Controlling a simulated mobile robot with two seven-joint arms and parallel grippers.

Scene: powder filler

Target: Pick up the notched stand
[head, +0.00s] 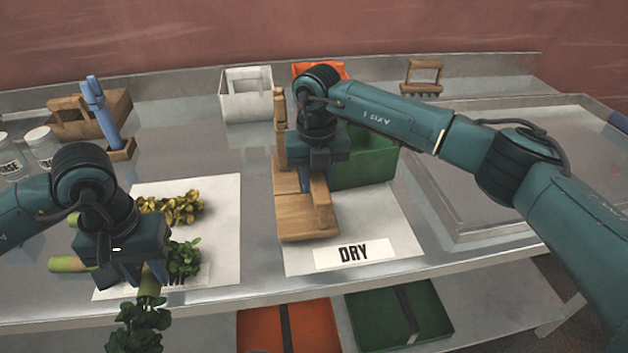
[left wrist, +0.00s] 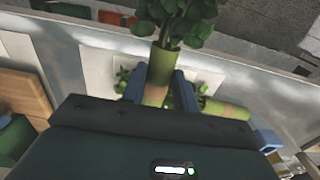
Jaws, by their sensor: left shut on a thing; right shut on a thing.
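A wooden stand with an upright post and side pieces (head: 306,222), which looks like the notched stand, stands on the white mat marked DRY. My right gripper (head: 304,178) is over it, shut on its wooden part; the gripper and arm hide much of the contact. My left gripper (head: 140,274) is at the table's front edge, shut on a light green tube with a leafy plant (head: 138,328). In the left wrist view, the tube (left wrist: 162,62) sits between the two blue fingers, with leaves beyond it.
A green box (head: 366,165) stands close right of the stand. A white bin (head: 247,105) and wooden rack (head: 423,85) are behind. A large tray (head: 510,150) fills the right.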

